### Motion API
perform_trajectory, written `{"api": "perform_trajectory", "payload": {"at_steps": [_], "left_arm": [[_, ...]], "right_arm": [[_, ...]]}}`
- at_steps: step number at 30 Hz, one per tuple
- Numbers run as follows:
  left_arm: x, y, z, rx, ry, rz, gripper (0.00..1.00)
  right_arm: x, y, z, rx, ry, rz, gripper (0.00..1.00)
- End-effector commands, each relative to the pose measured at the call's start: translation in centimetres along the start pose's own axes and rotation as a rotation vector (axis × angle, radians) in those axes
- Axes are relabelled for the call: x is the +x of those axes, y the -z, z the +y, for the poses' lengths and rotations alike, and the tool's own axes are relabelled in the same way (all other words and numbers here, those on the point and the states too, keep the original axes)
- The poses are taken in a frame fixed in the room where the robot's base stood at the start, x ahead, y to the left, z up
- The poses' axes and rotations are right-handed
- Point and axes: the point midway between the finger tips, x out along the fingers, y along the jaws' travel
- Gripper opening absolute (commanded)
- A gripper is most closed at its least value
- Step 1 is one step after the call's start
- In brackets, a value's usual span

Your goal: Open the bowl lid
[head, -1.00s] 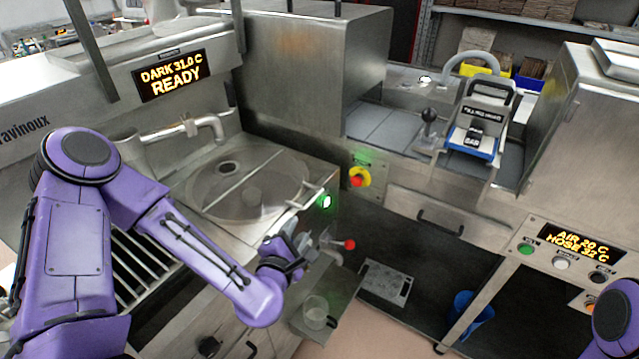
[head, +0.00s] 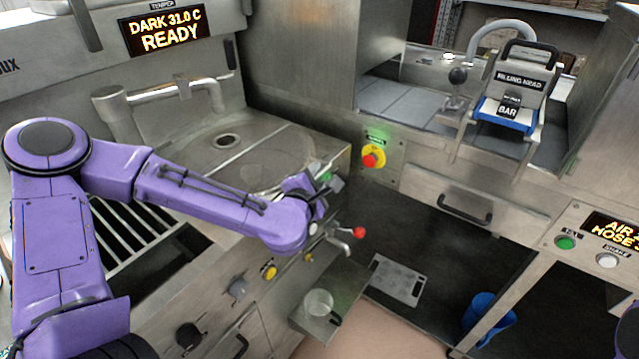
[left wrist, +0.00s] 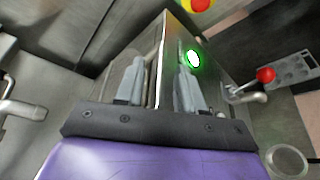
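The round bowl (head: 212,163) is set in the steel worktop of the tempering machine, with a clear lid (head: 262,165) over it. The lid looks closed and flat. Its front handle is hidden behind my left gripper in the head view. My left gripper (head: 329,191) is at the front right corner of the worktop, close to the lid's front edge. In the left wrist view, its two fingers (left wrist: 158,88) are apart, with the machine's corner edge between and beyond them. I cannot tell whether they touch the handle. My right gripper is out of view.
A bent spout (head: 180,90) reaches over the bowl's back. A red-knobbed tap (head: 358,233) sticks out below my left gripper, above a clear cup (head: 318,302). A red and yellow stop button (head: 373,159) is to the right. The display (head: 165,30) reads DARK 31.0 C READY.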

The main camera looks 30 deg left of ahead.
Motion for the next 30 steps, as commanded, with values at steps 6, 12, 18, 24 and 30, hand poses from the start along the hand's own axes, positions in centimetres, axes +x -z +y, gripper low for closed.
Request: {"api": "perform_trajectory", "payload": {"at_steps": [6, 12, 18, 24, 30], "left_arm": [[2.0, -0.1, 0.1, 0.000, 0.001, 0.001, 0.38], [2.1, -0.1, 0.0, -0.001, 0.001, 0.000, 0.38], [2.1, -0.1, 0.0, -0.001, 0.001, 0.000, 0.00], [2.1, -0.2, 0.1, -0.004, 0.002, -0.001, 0.00], [2.8, -1.0, 1.4, -0.046, 0.017, 0.001, 0.00]], "right_arm": [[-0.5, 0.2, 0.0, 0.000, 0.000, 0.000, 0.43], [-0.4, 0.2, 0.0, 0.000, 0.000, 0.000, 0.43], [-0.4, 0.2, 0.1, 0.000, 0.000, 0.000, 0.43], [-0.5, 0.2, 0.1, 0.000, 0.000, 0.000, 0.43], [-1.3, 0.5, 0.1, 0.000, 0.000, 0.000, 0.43]]}}
